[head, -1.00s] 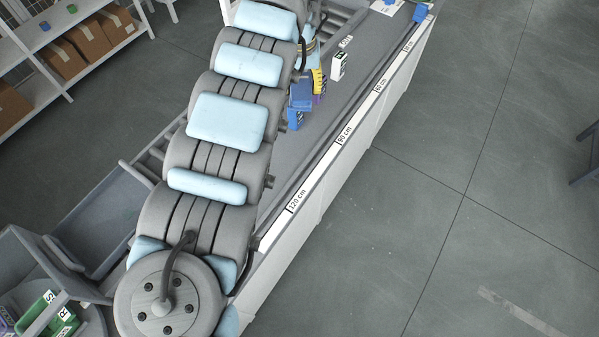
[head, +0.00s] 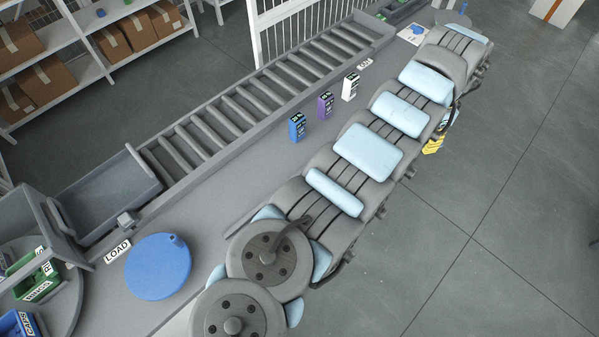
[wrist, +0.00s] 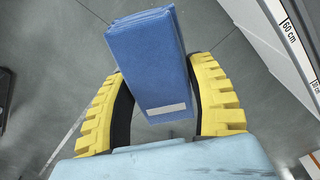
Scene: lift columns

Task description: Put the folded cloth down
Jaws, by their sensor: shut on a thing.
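The folded cloth (wrist: 150,65) is a thick blue pad with a small pale label at its near edge. In the wrist view it sits between the two curved yellow fingers of my gripper (wrist: 160,105), which is shut on it. Grey floor shows around and beyond the cloth. In the head view only a bit of the yellow gripper (head: 433,145) shows past the right side of my arm, over the floor to the right of the bench. My arm hides the cloth there.
The grey bench (head: 235,180) bears a blue box (head: 297,127), a purple box (head: 325,105) and a white box (head: 350,87). A blue disc (head: 158,266) lies by the LOAD label (head: 117,252). A roller conveyor (head: 250,100) runs behind.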

